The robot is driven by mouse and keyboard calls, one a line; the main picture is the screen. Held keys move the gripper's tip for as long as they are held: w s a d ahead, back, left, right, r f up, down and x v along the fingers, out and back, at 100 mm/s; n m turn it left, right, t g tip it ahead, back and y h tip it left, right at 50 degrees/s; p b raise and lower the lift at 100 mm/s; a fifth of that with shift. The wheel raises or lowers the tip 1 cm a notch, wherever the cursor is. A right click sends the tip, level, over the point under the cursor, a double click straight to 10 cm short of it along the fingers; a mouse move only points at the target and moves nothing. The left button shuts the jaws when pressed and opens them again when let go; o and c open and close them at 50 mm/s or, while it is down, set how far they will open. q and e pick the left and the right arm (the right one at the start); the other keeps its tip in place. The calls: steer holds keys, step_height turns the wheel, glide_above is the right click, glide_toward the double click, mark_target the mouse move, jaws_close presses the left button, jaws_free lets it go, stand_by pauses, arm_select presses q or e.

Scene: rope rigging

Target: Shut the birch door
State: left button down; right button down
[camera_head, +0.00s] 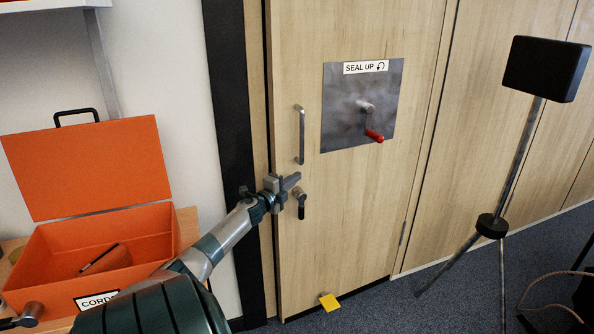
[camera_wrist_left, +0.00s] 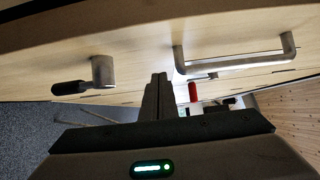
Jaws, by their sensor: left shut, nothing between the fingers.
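The birch door (camera_head: 350,225) stands in the middle of the head view, with a thin dark gap along its left edge; I cannot tell how far ajar it is. It bears an upright metal pull handle (camera_head: 301,135) and below it a small dark-gripped lever (camera_head: 301,203). My left gripper (camera_head: 292,181) is shut and empty, in front of the door's left edge between handle and lever. In the left wrist view its fingers (camera_wrist_left: 158,95) lie between the lever (camera_wrist_left: 100,72) and the pull handle (camera_wrist_left: 235,62); contact with the door is unclear. My right gripper is out of view.
A metal plate (camera_head: 345,115) labelled "SEAL UP" carries a red-handled crank (camera_head: 374,136). A yellow piece (camera_head: 329,301) sits at the door's foot. An open orange box (camera_head: 150,240) stands left. A black-headed stand (camera_head: 546,68) stands right on the carpet (camera_head: 400,305).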

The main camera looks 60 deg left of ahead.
mark_target(285, 169)
arm_select(q)
steer(key=shift+s, duration=0.1)
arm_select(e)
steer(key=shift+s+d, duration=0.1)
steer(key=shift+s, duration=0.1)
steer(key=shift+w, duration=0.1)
